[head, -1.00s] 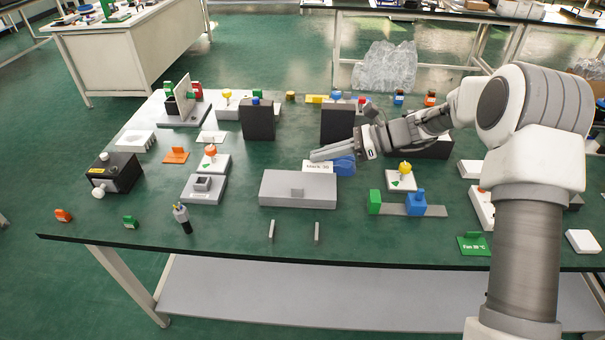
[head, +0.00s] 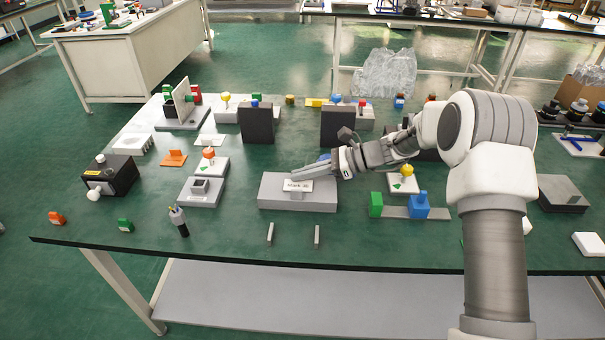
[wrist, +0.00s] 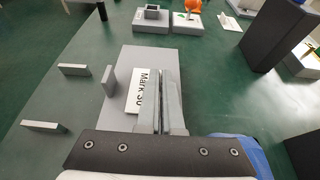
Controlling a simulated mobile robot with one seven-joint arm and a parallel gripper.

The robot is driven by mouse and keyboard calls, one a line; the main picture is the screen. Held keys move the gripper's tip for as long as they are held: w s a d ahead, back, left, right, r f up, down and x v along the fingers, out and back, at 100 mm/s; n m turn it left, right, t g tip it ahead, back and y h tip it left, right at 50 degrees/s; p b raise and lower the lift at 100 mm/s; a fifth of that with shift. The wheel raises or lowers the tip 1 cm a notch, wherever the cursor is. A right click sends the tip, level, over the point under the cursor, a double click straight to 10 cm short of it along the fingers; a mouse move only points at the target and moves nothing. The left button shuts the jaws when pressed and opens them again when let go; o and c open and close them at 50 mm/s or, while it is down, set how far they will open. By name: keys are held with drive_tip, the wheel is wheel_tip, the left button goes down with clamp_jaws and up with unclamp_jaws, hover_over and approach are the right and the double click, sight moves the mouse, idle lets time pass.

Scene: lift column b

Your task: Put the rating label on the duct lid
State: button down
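The rating label (head: 299,186) is a small white plate with dark print reading roughly "Mark 30". It also shows in the wrist view (wrist: 143,88), sticking out to the left of the fingers. My gripper (head: 298,176) is shut on it, its two fingers (wrist: 166,82) nearly together. The label is over the grey block that looks like the duct lid (head: 268,191), which also shows in the wrist view (wrist: 135,60). I cannot tell whether the label touches the lid. A small upright grey tab (wrist: 109,81) stands by the lid's edge in the wrist view.
Two short pale bars (head: 270,233) stand in front of the lid. Dark upright blocks (head: 257,123) stand behind it. A rail with a green and a blue block (head: 418,206) lies to the right. A blue thing (wrist: 240,150) is beside my gripper.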

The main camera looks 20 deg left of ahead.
drive_tip(key=c, duration=1.1)
unclamp_jaws()
drive_tip(key=shift+f, duration=0.1)
drive_tip(key=shift+w+d+r, duration=0.15)
drive_tip(key=shift+d+r, duration=0.15)
drive_tip(key=shift+r, duration=0.05)
drive_tip(key=p+v, duration=0.2)
drive_tip(key=v, duration=0.9)
drive_tip(key=shift+d, duration=0.15)
drive_tip(key=s+d+r+n+t+h, duration=0.1)
drive_tip(key=s+d+r+n+h, duration=0.3)
drive_tip(key=s+r, duration=0.35)
drive_tip(key=s+d+r+n+t+h, duration=0.2)
drive_tip(key=s+d+n+h, duration=0.1)
drive_tip(key=s+d, duration=0.3)
drive_tip(key=s+d+r+n+t+h, duration=0.3)
drive_tip(key=s+d, duration=0.3)
drive_tip(key=s, duration=0.3)
drive_tip(key=s+d+r+n+t+h, duration=0.2)
drive_tip(key=s+d+r+n+h, duration=0.1)
drive_tip(key=s+d+n, duration=0.2)
drive_tip(key=shift+s+d+t, duration=0.2)
drive_tip(key=shift+s+d, duration=0.1)
drive_tip(key=shift+s, duration=0.4)
drive_tip(key=shift+s+d+t, duration=0.2)
drive_tip(key=shift+s+d, duration=0.15)
drive_tip(key=shift+s, duration=0.35)
